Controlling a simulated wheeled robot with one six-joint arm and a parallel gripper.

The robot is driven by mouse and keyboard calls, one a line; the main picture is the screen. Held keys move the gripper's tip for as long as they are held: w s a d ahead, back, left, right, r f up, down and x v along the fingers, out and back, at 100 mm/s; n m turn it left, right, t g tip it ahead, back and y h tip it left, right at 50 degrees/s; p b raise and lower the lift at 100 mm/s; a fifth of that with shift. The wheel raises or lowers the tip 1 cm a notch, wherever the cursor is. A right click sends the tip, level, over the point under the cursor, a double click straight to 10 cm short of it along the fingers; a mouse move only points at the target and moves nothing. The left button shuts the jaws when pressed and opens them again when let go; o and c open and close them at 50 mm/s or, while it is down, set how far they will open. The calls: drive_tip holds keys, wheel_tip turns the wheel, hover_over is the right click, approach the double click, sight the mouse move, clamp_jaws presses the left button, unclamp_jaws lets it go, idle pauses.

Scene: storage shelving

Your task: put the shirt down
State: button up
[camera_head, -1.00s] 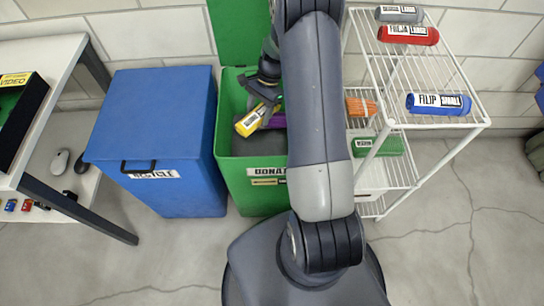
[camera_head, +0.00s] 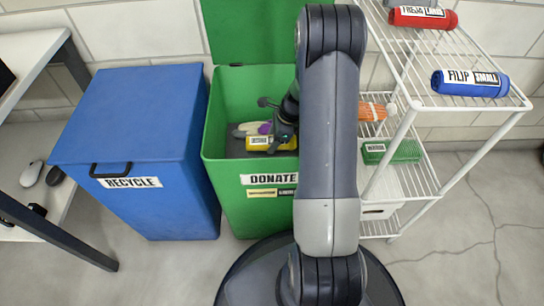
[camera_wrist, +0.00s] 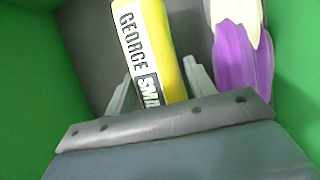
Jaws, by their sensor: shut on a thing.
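The shirt is a yellow roll (camera_head: 262,143) with a white and black label. In the wrist view the yellow roll (camera_wrist: 177,60) reads "GEORGE SMALL". My gripper (camera_wrist: 158,72) has a finger on each side of the roll and is shut on it. In the head view my gripper (camera_head: 284,130) is down inside the open green bin marked DONATE (camera_head: 228,185), and the roll lies level, low in the bin. I cannot tell whether the roll touches the grey bottom (camera_wrist: 88,55). My arm hides the bin's right part.
A purple and cream thing (camera_wrist: 243,60) lies in the bin beside the roll. The closed blue RECYCLE bin (camera_head: 130,115) stands to the left. A white wire rack (camera_head: 470,100) at the right holds several rolled shirts, among them a blue one (camera_head: 470,84).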

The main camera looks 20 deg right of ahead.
wheel_tip(320, 180, down, 7)
drive_tip(key=shift+r+b, duration=0.2)
drive_tip(key=shift+b, duration=1.05)
drive_tip(key=shift+f, duration=0.2)
drive_tip(key=o, duration=1.1)
drive_tip(key=shift+o, duration=0.2)
drive_tip(key=shift+r, duration=0.1)
drive_tip(key=p+v, duration=0.5)
drive_tip(key=v, duration=0.7)
drive_tip(key=shift+r, duration=0.1)
